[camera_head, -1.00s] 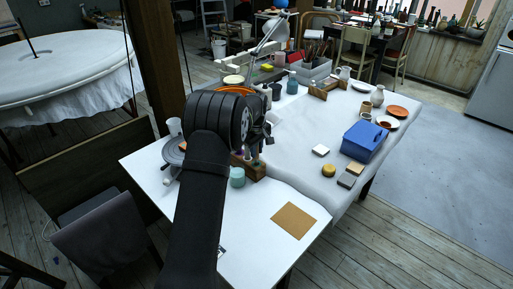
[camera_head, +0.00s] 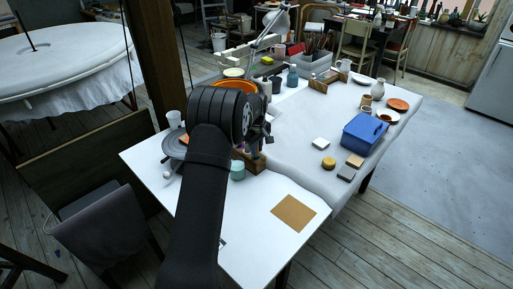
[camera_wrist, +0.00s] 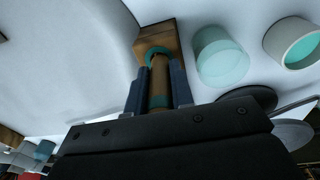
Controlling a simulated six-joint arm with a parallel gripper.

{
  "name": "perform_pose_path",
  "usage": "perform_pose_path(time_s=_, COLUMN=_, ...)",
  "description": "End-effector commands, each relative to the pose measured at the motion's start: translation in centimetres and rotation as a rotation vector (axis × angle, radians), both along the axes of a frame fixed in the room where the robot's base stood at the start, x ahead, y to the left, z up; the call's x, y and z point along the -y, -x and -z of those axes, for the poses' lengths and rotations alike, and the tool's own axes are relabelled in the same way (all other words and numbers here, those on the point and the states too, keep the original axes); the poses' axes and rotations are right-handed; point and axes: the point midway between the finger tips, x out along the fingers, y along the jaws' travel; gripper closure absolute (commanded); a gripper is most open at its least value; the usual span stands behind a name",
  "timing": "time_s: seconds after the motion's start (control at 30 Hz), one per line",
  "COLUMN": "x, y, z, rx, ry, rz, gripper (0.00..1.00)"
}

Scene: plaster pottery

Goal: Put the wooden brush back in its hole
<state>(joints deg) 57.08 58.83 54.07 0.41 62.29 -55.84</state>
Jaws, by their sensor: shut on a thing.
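My gripper (camera_wrist: 160,92) is shut on the wooden brush (camera_wrist: 160,88), whose round brown shaft shows between the two dark fingers in the wrist view. A teal ring shows around its far end. That end lies over or against the wooden holder block (camera_wrist: 155,36); I cannot tell whether it is inside a hole. In the head view my gripper (camera_head: 260,138) is just above the wooden holder (camera_head: 254,163) on the white table. My arm hides part of the holder, and the brush is too small there to make out clearly.
A pale teal cup (camera_head: 238,170) stands close beside the holder. A blue box (camera_head: 365,133), a yellow sponge (camera_head: 328,163) and small blocks are on the cloth to the right. A brown sheet (camera_head: 293,213) lies in front. An orange dish (camera_head: 234,85) is behind my wrist.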

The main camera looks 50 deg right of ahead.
Motion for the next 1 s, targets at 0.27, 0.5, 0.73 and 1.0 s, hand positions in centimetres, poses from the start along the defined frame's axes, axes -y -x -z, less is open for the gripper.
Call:
perform_pose_path(time_s=0.27, x=-0.01, y=0.00, z=0.32, rx=0.000, ry=-0.001, rz=0.000, gripper=1.00)
perform_pose_path(time_s=0.5, x=0.00, y=0.00, z=0.60, rx=0.000, ry=0.000, rz=0.000, gripper=0.73)
perform_pose_path(time_s=0.73, x=0.00, y=0.00, z=0.59, rx=0.000, ry=0.000, rz=0.000, gripper=0.53)
perform_pose_path(time_s=1.0, x=0.01, y=0.00, z=-0.22, rx=0.001, ry=0.002, rz=0.000, gripper=0.53)
